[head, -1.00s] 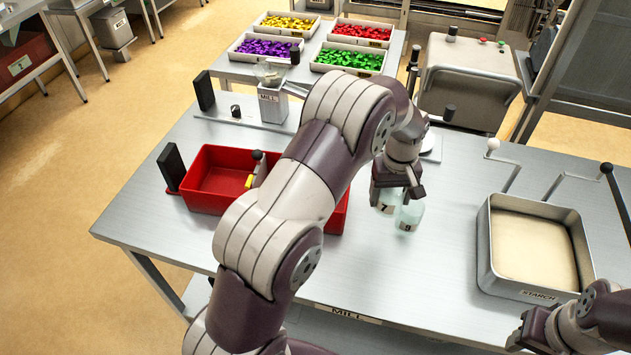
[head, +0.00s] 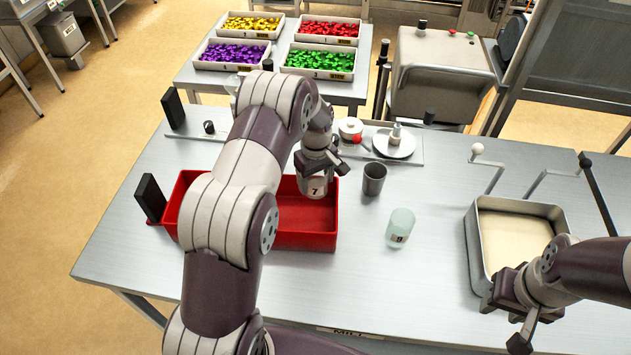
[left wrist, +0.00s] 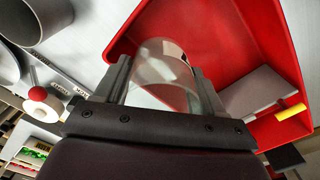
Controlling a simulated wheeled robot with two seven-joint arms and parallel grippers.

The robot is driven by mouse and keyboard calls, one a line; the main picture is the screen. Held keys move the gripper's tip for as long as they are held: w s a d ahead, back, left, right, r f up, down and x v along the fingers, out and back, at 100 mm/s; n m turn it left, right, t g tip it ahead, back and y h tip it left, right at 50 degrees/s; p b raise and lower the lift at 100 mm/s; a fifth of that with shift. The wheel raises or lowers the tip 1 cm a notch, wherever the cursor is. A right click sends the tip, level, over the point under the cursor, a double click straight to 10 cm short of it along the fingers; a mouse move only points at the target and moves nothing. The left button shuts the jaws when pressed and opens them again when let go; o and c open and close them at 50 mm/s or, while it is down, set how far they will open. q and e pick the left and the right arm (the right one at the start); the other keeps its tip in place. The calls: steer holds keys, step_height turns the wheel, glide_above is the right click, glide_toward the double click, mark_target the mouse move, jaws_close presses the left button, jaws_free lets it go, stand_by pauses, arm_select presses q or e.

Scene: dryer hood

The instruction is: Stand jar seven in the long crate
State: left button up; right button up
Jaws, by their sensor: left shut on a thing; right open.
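Jar seven (head: 314,189) is a small clear jar with a white label reading 7. My left gripper (head: 316,172) is shut on it and holds it over the right part of the long red crate (head: 290,241). In the left wrist view the clear jar (left wrist: 165,72) sits between the two fingers, with the red crate (left wrist: 235,60) behind and below it. I cannot tell whether its base touches the crate floor. My arm hides the crate's middle. My right gripper (head: 522,320) is open and empty by the starch tray.
Another pale jar (head: 400,227), its label hard to read, stands on the table right of the crate. A grey metal cup (head: 374,179) stands close to the crate's right end. The starch tray (head: 480,262) is at the right. A grey scoop (left wrist: 255,92) with a yellow part lies in the crate.

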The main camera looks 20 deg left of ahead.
arm_select(q)
steer(key=shift+s+d+f+p, duration=0.1)
steer(key=shift+d+f+p, duration=0.15)
steer(key=shift+f, duration=0.3)
steer(key=shift+s+d+f+p, duration=0.1)
steer(key=shift+f+p, duration=0.1)
steer(key=shift+f, duration=0.55)
steer(key=shift+w+a+f, duration=0.1)
steer(key=shift+a, duration=0.05)
arm_select(e)
steer(key=shift+d+r, duration=0.25)
steer(key=shift+r, duration=0.45)
